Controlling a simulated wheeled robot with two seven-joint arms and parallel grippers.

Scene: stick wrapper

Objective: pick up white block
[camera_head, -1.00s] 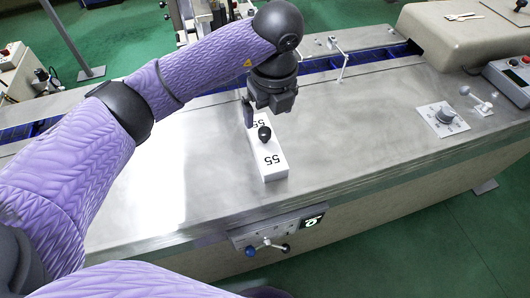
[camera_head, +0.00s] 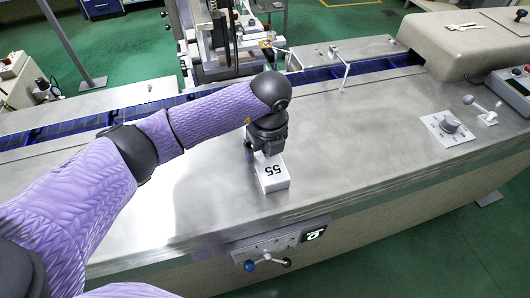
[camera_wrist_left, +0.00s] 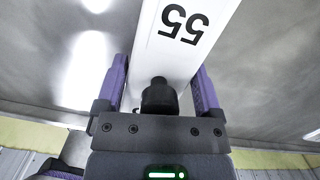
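The white block (camera_head: 272,178) is long and marked "55". It lies on the steel counter in the head view, its far part hidden by my left gripper (camera_head: 262,152). In the left wrist view the block (camera_wrist_left: 165,55) runs between the two purple fingers of the gripper (camera_wrist_left: 160,75), with a black knob (camera_wrist_left: 159,95) on it near the palm. The fingers are wide apart, one on each side of the block. Whether they touch its sides is hard to see. My right gripper is not in view.
The steel counter (camera_head: 370,140) is clear to the right of the block. A blue-lined conveyor channel (camera_head: 120,115) runs behind it. A dial panel (camera_head: 447,127) sits at right, and a lever panel (camera_head: 265,255) is on the front edge.

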